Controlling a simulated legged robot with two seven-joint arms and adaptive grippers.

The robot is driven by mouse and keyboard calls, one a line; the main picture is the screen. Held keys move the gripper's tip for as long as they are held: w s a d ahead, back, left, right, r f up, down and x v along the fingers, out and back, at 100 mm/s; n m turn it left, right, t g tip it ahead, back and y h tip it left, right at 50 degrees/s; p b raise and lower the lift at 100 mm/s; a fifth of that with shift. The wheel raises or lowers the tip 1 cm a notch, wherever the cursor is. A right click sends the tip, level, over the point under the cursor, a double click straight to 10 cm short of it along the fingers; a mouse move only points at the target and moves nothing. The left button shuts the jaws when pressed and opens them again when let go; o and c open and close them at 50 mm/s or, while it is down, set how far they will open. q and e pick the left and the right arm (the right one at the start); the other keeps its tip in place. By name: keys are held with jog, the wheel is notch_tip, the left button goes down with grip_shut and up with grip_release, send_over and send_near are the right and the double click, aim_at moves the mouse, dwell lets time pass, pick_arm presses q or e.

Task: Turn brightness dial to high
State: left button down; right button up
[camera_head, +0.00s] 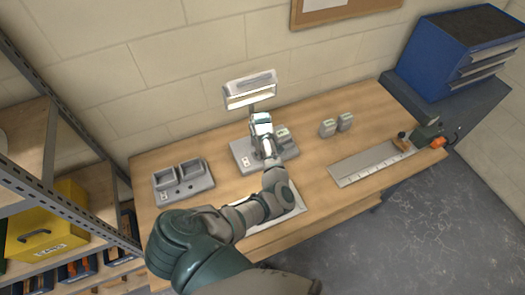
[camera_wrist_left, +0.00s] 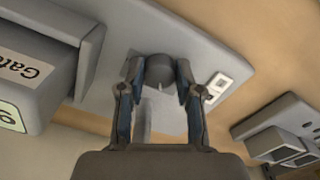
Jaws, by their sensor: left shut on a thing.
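The lamp (camera_head: 250,92) has a lit, wide head on a post above a grey base (camera_head: 240,152) at the back of the bench. My left gripper (camera_head: 269,154) reaches down to the front of this base. In the left wrist view my left gripper (camera_wrist_left: 160,72) is shut on a dark round dial (camera_wrist_left: 159,68), one finger on each side. A small pale mark shows on the dial's near side. The gripper hides the dial in the head view. A white switch plate (camera_wrist_left: 219,84) sits beside the dial. My right gripper is not in view.
A grey labelled block (camera_wrist_left: 40,70) stands on the base close beside the gripper. A two-bay grey dock (camera_head: 184,184) is at left. Two small grey blocks (camera_head: 328,128) and a long metal ruler plate (camera_head: 370,163) lie to the right. Bare bench lies between them.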

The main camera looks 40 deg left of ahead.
pick_arm(q)
jog(key=shift+a+m+p, duration=0.15)
jog(key=shift+m+p, duration=0.3)
jog(key=shift+m, duration=1.75)
jog(key=shift+w+r+m, duration=0.1)
jog(key=shift+r+m, duration=0.05)
jog(key=shift+m, duration=1.35)
jog(key=shift+w+r+m, duration=0.1)
jog(key=shift+m, duration=1.4)
jog(key=shift+f, duration=0.1)
jog(key=c, duration=1.1)
grip_release()
jog(key=o, duration=0.3)
jog(key=shift+f, duration=0.1)
jog(key=shift+o, duration=0.2)
jog(key=shift+f, duration=0.1)
notch_tip(320, 180, up, 7)
jog(key=shift+r, duration=0.2)
jog(key=shift+a, duration=0.1)
